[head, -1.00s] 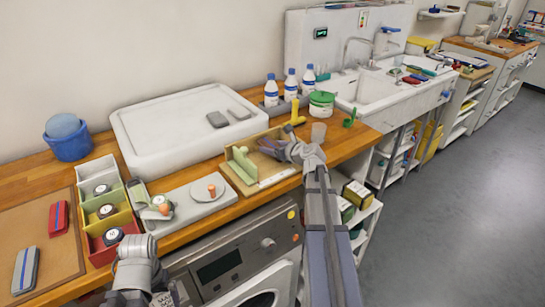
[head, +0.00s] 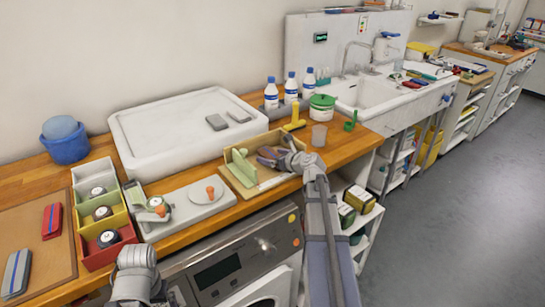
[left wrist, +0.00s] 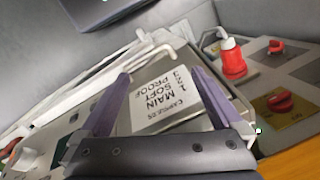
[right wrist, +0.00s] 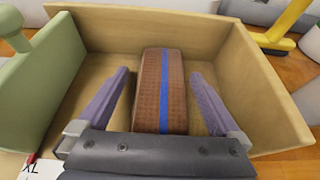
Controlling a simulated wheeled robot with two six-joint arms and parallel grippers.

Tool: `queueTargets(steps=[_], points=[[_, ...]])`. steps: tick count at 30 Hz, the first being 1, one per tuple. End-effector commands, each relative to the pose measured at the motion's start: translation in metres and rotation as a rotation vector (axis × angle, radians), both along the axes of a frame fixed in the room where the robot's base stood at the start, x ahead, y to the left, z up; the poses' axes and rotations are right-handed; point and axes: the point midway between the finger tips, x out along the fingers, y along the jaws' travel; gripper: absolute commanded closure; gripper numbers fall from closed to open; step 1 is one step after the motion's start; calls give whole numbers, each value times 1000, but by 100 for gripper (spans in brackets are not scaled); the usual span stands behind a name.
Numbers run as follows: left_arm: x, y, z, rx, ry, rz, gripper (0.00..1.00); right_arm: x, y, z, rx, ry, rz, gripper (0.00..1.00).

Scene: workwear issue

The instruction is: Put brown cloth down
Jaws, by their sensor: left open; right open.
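The brown cloth is a folded, textured bundle with a blue stripe (right wrist: 150,93). In the right wrist view it lies in a wooden box compartment (right wrist: 95,22), lengthwise between the fingers. My right gripper (right wrist: 160,74) is open, with one purple finger on each side of the cloth and a visible gap on both sides. In the head view my right gripper (head: 272,157) is over the wooden box (head: 278,181) and largely hides what lies there. My left gripper (left wrist: 162,75) is open and empty, away from the cloth, near a printed label (left wrist: 160,98).
A green divider (right wrist: 40,75) stands left of the cloth. A yellow tool (head: 295,116) and a clear cup (head: 319,135) stand beyond the box. A large white tray (head: 150,158) and red, yellow and green bins (head: 98,258) are to the left on the counter.

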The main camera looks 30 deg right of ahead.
Motion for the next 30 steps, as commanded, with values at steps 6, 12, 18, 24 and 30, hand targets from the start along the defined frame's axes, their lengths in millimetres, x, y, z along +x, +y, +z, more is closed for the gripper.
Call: queueTargets(steps=[6,12,18,24,30], points=[[0,0,5,0,0,0,0,0,0,5,0,0,0,0],[0,0,20,0,0,0,0,-33,-1,20,2,-1,-4,0],[0,0,35,0,0,0,0,-71,-4,35,1,0,-3,0],[0,0,46,0,0,0,0,-99,-7,46,0,0,-2,0],[0,0,49,0,0,0,0,-110,-8,49,1,0,-1,0]])
